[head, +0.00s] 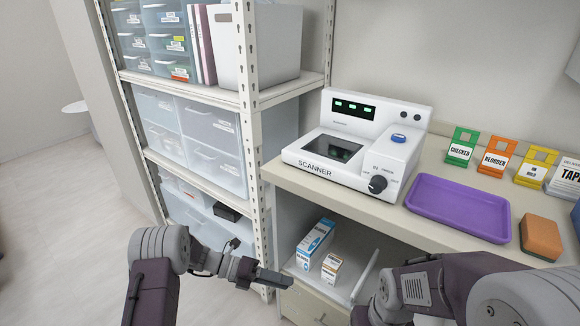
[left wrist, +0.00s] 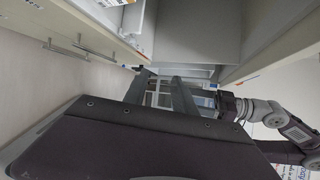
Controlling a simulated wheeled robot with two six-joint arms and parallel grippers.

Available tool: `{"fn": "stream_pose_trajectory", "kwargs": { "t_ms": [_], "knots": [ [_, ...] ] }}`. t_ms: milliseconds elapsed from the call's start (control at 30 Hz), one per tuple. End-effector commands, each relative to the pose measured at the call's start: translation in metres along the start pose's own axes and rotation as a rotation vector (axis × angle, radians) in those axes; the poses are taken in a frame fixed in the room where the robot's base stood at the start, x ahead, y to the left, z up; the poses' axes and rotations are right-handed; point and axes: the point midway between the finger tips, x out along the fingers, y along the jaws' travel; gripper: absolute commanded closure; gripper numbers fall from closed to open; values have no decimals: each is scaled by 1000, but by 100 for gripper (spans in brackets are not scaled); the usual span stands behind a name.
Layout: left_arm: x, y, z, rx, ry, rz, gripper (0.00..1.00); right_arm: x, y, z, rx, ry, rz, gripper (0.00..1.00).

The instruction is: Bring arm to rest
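My left gripper (head: 272,279) is in the lower middle of the head view, in front of the lower shelf under the counter. It touches nothing that I can see. In the left wrist view its two dark fingers (left wrist: 162,93) stand apart with nothing between them. My right arm comes in at the lower right of the head view, bent low in front of the counter. Its gripper is outside that view. In the left wrist view the right arm's wrist shows at the right, partly behind a left finger, and its fingers cannot be made out.
The counter (head: 390,210) holds a scanner (head: 345,150), a purple tray (head: 460,206), an orange-brown block (head: 541,237) and coloured label stands. Two small boxes (head: 315,243) (head: 331,267) stand below it. A shelf rack (head: 250,150) with bins is at left. Floor (head: 70,230) is clear at far left.

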Motion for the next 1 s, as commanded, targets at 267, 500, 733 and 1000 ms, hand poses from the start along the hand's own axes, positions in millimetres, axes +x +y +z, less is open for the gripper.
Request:
{"fn": "stream_pose_trajectory", "kwargs": {
  "t_ms": [267, 500, 733, 1000],
  "knots": [
    [-81, -240, -3, 545, 326, 248, 68, -181, -4, -19, 0, 0, 0, 26],
    [-146, -328, -43, 1098, 681, 392, 68, -263, -5, -27, 0, -1, 0, 26],
    [-212, -332, -95, 1759, 1215, 335, 68, -292, -6, -30, 0, 0, 0, 26],
    [-237, -299, -100, 2272, 1639, 13, 68, -289, -6, -30, 0, -1, 0, 26]
  ]
}}
